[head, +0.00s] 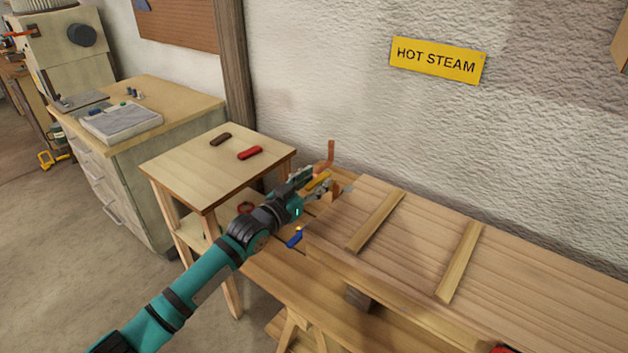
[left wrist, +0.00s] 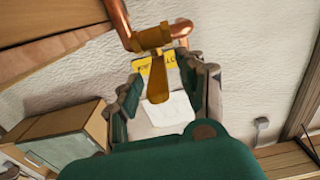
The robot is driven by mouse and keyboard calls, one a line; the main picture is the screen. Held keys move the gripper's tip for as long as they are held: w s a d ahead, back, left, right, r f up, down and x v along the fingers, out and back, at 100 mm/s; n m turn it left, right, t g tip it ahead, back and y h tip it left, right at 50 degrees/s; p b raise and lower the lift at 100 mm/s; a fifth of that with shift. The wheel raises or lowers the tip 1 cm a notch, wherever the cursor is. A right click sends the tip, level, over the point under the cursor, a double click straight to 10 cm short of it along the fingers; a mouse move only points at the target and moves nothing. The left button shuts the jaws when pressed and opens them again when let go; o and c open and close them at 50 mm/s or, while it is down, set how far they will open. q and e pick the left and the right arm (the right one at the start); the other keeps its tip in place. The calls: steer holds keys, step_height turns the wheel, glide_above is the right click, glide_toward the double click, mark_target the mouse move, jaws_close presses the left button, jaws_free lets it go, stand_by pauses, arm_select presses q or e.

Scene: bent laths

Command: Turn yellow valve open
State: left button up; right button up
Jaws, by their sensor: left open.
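The yellow valve lever (head: 319,181) shows in the head view beside my left gripper (head: 303,184), below an upright copper pipe (head: 331,153). In the left wrist view the lever (left wrist: 158,82) hangs down from a brass valve body (left wrist: 152,38) on the copper pipe (left wrist: 119,20). My left gripper is open, with one finger on each side of the lever. I cannot tell whether either finger touches it. A blue handle (head: 294,239) shows just below the gripper, and a red ring-shaped part (head: 245,207) left of it. My right gripper is not in view.
A wooden bench (head: 410,235) with two laths (head: 376,220) lies to the right. A small table (head: 190,165) with a red block (head: 250,153) and a brown block (head: 220,139) stands to the left. A yellow HOT STEAM sign (head: 438,61) hangs on the wall.

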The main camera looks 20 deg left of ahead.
arm_select(q)
jaws_close()
stand_by(0.4)
